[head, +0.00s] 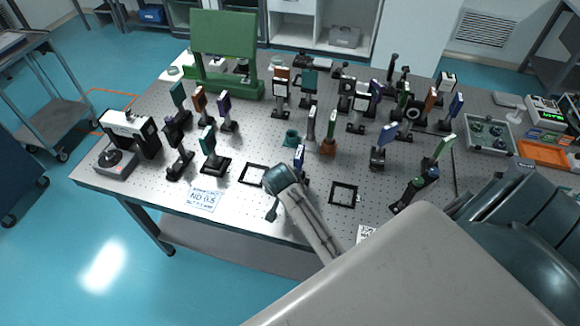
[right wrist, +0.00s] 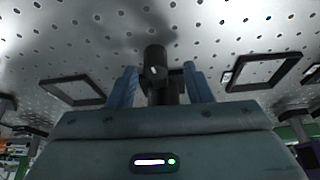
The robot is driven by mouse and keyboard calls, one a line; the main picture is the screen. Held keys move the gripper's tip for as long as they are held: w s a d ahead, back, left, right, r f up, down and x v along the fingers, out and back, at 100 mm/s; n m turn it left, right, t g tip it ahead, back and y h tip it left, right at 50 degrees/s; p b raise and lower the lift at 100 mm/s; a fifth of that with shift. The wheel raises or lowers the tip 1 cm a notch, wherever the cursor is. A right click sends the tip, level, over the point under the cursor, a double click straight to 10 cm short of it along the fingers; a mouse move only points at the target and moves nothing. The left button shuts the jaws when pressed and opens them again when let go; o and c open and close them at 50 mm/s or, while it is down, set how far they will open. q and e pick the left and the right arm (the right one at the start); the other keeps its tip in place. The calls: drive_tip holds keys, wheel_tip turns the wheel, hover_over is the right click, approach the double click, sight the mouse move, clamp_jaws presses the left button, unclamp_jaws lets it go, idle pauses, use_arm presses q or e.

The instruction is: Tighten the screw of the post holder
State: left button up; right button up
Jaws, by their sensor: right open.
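In the right wrist view, a black post holder (right wrist: 156,62) with a small light spot on its face, which may be its screw, stands between the two blue-grey fingers of my right gripper (right wrist: 161,88). A finger is on each side, with gaps visible, so the gripper is open around it. The lower part of the holder is hidden behind my gripper body. My left gripper is not in view.
Black square frames lie on the perforated table to the left (head: 252,175) and right (head: 343,195) of my gripper. A white label sheet (head: 205,199) lies at the front left.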

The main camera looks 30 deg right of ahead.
drive_tip(key=shift+d+f, duration=0.1)
drive_tip(key=shift+f, duration=0.15)
drive_tip(key=shift+s, duration=0.3)
drive_tip(key=shift+w+f, duration=0.15)
drive_tip(key=c, duration=1)
drive_tip(key=shift+d+n+t, duration=0.1)
drive_tip(key=shift+n+t, duration=0.2)
drive_tip(key=shift+n, duration=0.5)
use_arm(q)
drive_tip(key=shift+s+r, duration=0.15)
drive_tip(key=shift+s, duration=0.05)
use_arm(e)
drive_tip(key=o, duration=1)
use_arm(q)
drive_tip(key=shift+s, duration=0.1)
